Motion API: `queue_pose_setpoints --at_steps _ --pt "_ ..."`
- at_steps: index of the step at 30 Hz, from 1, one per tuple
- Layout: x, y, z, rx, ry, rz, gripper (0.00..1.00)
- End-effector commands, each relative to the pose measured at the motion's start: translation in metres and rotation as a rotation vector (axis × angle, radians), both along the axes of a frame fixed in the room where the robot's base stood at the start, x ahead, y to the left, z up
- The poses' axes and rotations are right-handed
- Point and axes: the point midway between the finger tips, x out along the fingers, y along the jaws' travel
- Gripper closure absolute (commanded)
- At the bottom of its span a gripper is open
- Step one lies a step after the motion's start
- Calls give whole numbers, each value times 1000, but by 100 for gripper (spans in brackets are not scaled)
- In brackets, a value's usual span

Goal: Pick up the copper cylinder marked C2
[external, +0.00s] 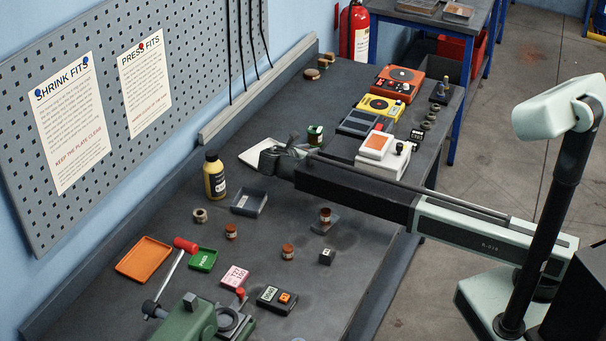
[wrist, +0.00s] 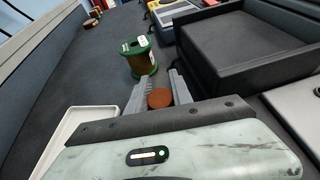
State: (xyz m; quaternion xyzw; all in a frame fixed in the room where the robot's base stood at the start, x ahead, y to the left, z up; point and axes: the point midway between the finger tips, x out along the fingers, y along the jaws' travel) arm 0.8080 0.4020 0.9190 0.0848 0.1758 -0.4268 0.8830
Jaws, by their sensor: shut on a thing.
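My gripper (external: 284,153) is at the far middle of the bench, beside a white tray. In the wrist view my gripper (wrist: 161,88) is shut on a copper cylinder (wrist: 160,98). Only its round reddish top shows between the fingers, so I cannot read its mark. Three other small copper-coloured cylinders show in the external view: one (external: 231,231) on the bench at the left, one (external: 288,253) nearer the front, and one (external: 325,216) on a grey block. Their marks are too small to read.
The white tray (external: 253,156) lies beside my gripper. A green-ended spool (external: 315,133) stands close by and shows ahead in the wrist view (wrist: 139,62). A white device (external: 381,157) is to the right. A yellow bottle (external: 215,180) and grey bin (external: 249,202) stand left.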

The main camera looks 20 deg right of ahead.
Motion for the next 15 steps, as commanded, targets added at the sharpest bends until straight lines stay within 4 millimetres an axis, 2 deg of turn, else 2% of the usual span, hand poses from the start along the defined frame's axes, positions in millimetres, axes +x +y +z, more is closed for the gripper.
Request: queue_pose_setpoints --at_steps 1,9,12,15 --pt "0 0 17 -1 -1 0 100" --pt "0 0 75 -1 -1 0 100" --pt "0 0 87 -1 -1 0 100" --pt "0 0 90 -1 -1 0 100"
